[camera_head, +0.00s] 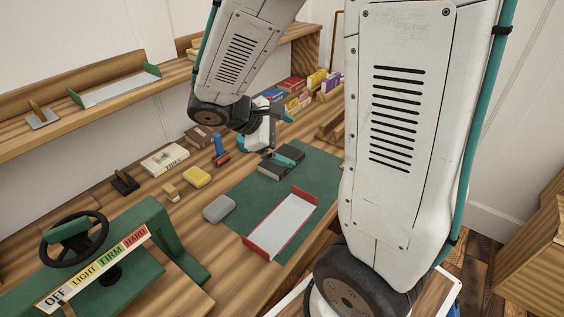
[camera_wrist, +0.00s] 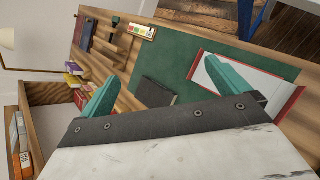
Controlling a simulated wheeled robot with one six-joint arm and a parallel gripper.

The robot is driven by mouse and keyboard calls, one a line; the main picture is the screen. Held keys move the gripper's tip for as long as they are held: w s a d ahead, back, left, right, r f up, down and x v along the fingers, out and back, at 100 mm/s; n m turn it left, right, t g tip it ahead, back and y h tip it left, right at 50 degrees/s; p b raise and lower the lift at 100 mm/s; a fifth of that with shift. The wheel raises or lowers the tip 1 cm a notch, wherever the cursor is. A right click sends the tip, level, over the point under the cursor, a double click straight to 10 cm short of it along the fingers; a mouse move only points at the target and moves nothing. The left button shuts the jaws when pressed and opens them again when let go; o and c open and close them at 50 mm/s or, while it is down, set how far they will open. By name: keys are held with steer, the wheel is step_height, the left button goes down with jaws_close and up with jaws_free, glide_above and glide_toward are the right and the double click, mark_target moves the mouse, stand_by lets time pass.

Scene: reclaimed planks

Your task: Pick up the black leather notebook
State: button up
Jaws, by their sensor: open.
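The black leather notebook (camera_head: 270,168) lies on the green mat near its back edge in the head view, partly hidden by a teal finger. In the wrist view the dark notebook (camera_wrist: 156,93) lies flat, beyond the fingers and between them in the picture. My gripper (camera_head: 262,151) is open and empty, above the notebook. Its teal fingers stand wide apart in the wrist view (camera_wrist: 172,86). No contact with the notebook shows.
A white tray with red ends (camera_head: 283,224) lies on the green mat (camera_head: 245,200) near the notebook. A grey case (camera_head: 219,208), a yellow block (camera_head: 197,177) and a cream book (camera_head: 165,159) lie to the left. Several coloured boxes (camera_head: 297,98) stand behind. A shelf (camera_head: 100,122) runs along the wall.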

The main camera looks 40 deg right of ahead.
steer(key=w+d+f+n+t+h, duration=0.25)
steer(key=w+f+n, duration=0.25)
steer(key=w+f, duration=0.25)
steer(key=n+t+h, duration=0.2)
steer(key=n+t, duration=0.1)
steer(key=n, duration=0.4)
glide_toward(274, 165)
steer(key=d, duration=0.1)
steer(key=w+d, duration=0.1)
steer(key=d, duration=0.1)
steer(key=shift+f+g+y, duration=0.1)
steer(key=shift+g+y, duration=0.15)
steer(key=shift+n, duration=0.3)
steer(key=x, duration=0.7)
steer(key=shift+s+d+f, duration=0.1)
steer(key=shift+d+f, duration=0.1)
steer(key=shift+f, duration=0.2)
steer(key=c, duration=0.9)
